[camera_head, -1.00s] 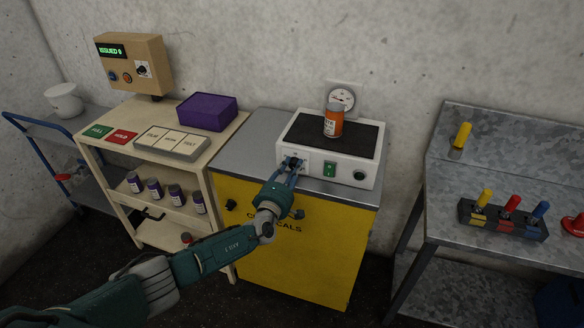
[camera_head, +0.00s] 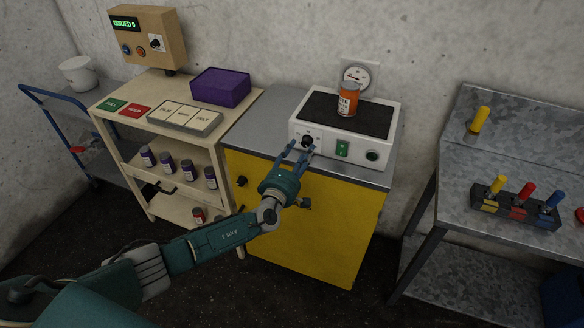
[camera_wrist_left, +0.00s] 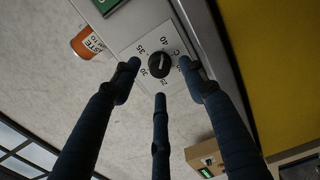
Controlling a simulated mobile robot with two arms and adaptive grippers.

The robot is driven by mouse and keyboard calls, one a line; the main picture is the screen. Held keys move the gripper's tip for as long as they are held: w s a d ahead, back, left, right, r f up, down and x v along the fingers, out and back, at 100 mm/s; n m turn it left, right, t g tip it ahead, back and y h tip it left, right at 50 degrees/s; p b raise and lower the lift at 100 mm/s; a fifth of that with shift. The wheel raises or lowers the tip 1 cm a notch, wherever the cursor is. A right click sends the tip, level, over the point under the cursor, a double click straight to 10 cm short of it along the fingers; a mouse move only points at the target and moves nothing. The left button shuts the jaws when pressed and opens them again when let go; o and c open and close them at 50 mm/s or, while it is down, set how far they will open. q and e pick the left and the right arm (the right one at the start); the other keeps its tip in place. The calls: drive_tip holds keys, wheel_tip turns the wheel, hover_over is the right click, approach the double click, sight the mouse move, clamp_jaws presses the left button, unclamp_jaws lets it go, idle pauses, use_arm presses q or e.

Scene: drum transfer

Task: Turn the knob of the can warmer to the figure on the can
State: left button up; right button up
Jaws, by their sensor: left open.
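The can warmer (camera_head: 368,149) is a white box with a dark top plate, standing on the yellow cabinet. An orange can (camera_head: 349,99) with a pale label stands upright on the plate; its figure is not readable. It also shows in the left wrist view (camera_wrist_left: 88,43), partly cut off. The black knob (camera_head: 307,142) is on the warmer's front left. My right gripper is out of view.
A gauge (camera_head: 356,76) is on the wall behind. A cream shelf cart (camera_head: 150,150) stands left; a metal bench (camera_head: 465,150) stands right.

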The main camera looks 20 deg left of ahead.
use_arm(q)
drive_tip(key=s, duration=0.8)
drive_tip(key=shift+a, duration=0.15)
drive_tip(key=s+a+f+n+g+y+b, duration=0.1)
drive_tip(key=s+a+f+n+g, duration=0.15)
drive_tip(key=f+n, duration=0.4)
drive_tip(key=s+a+f+n+g+y+b, duration=0.1)
drive_tip(key=s+a+f+n, duration=0.15)
drive_tip(key=f, duration=0.65)
drive_tip(key=s+a+f+n+g+y+b, duration=0.1)
drive_tip(key=s+f+n+g, duration=0.15)
drive_tip(key=f+n, duration=0.45)
drive_tip(key=s+a+f+n+g+b, duration=0.15)
drive_tip(key=s+f+n+g, duration=0.25)
drive_tip(key=s+f+n, duration=0.95)
drive_tip(key=s+d+f+n+g+b, duration=0.1)
drive_tip(key=s+d+f+n+g, duration=0.1)
drive_tip(key=s+f+n, duration=0.5)
drive_tip(key=s+d+f+n+g+h+b, duration=0.1)
drive_tip(key=s+f+n, duration=0.7)
drive_tip(key=s, duration=1)
drive_tip(key=s+d+f+n+g+h+b, duration=0.1)
drive_tip(key=s+d+f+n+g, duration=0.3)
drive_tip(key=s+f+n, duration=0.3)
drive_tip(key=s, duration=0.5)
drive_tip(key=shift+s+f+n, duration=0.15)
drive_tip(key=shift+s+n, duration=0.1)
drive_tip(key=shift+n, duration=0.1)
